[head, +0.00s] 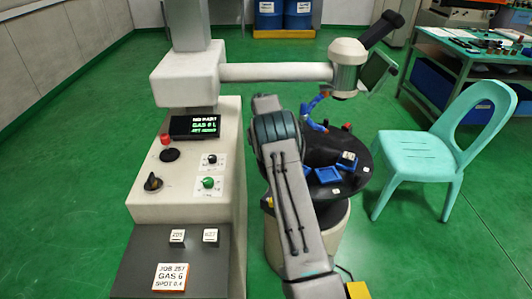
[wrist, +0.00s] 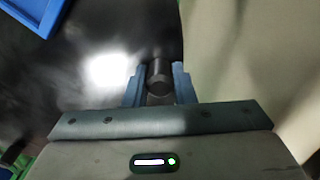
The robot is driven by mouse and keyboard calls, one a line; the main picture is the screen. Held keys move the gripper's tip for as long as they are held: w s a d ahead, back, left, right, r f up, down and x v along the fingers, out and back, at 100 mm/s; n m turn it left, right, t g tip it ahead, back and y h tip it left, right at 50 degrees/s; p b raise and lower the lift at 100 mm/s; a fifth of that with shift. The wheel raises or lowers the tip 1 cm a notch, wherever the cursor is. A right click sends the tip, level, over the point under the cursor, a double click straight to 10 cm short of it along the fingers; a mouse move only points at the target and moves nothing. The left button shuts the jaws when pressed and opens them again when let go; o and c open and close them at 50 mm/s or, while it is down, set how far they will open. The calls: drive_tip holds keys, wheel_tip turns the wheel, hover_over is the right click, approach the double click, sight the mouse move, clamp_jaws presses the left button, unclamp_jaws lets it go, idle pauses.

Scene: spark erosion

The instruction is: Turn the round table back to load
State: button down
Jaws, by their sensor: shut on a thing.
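The round table (head: 322,150) is a dark disc on a pale drum-like base, partly behind my arm in the head view. In the wrist view its dark, shiny top (wrist: 105,35) fills the upper left. My gripper (wrist: 159,82) has its two blue fingers on either side of a short dark round peg (wrist: 158,70) near the table's edge and is shut on it. In the head view my arm hides the gripper and the peg. Blue trays (head: 327,174) and small parts sit on the table; a tray corner (wrist: 35,12) also shows in the wrist view.
A pale machine with a control panel (head: 196,160) stands left of my arm, its head (head: 347,68) hanging over the table. A turquoise chair (head: 440,150) and a workbench (head: 470,60) are at the right. Green floor is open behind.

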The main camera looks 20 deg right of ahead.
drive_tip(key=shift+w+r, duration=0.1)
drive_tip(key=shift+w, duration=0.15)
idle(0.3)
drive_tip(key=c, duration=1.2)
unclamp_jaws()
drive_tip(key=shift+d, duration=0.1)
wheel_tip(320, 180, up, 14)
drive_tip(key=p, duration=0.1)
